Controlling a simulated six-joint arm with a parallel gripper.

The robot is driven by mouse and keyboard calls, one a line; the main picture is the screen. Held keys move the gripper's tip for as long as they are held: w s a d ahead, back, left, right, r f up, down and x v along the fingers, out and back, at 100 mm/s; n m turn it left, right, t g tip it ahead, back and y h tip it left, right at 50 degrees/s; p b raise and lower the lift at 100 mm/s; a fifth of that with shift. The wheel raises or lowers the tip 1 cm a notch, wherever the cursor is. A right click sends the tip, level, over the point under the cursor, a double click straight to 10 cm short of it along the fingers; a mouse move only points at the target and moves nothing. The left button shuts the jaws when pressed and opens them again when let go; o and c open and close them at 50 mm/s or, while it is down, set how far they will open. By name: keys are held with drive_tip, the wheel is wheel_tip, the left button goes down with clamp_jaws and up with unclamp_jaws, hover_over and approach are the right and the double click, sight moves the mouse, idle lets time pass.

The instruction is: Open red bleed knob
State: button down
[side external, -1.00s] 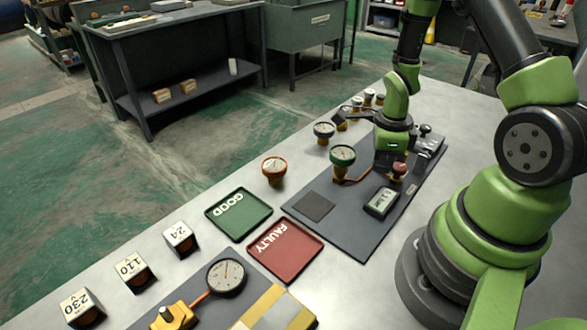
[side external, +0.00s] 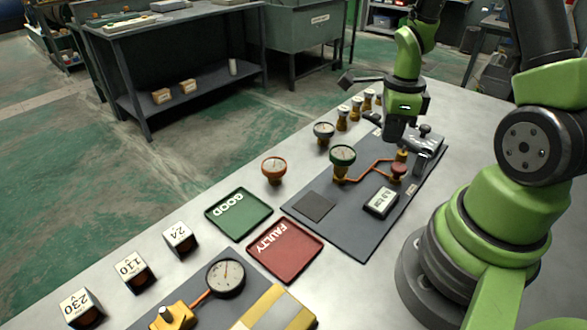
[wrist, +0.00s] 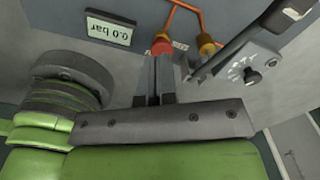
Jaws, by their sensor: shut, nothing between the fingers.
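The red bleed knob (side external: 397,168) stands on the dark panel (side external: 345,240), at the end of a copper pipe. In the wrist view the red knob (wrist: 161,45) shows just past my fingertips, partly hidden by them. My gripper (side external: 396,139) points down, above and behind the knob in the side view. Its fingers (wrist: 157,61) are together with nothing between them. I see a gap above the knob in the side view; the knob's turn position cannot be told. The display (wrist: 109,29) appears to read 0.0 bar.
A brass fitting (wrist: 207,45) is close beside the knob. A green gauge (side external: 342,156) stands on the panel to the left. An orange gauge (side external: 274,168), a green GOOD tray (side external: 213,213) and a red FAULTY tray (side external: 285,273) lie further left.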

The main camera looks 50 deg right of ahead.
drive_tip(key=shift+d+f, duration=0.15)
drive_tip(key=shift+f, duration=3.3)
drive_tip(key=shift+s+a, duration=0.4)
drive_tip(key=shift+a, duration=0.2)
drive_tip(key=shift+w, duration=0.1)
drive_tip(key=shift+w+a, duration=0.15)
drive_tip(key=shift+w, duration=0.1)
wheel_tip(320, 180, up, 6)
drive_tip(key=shift+r, duration=0.1)
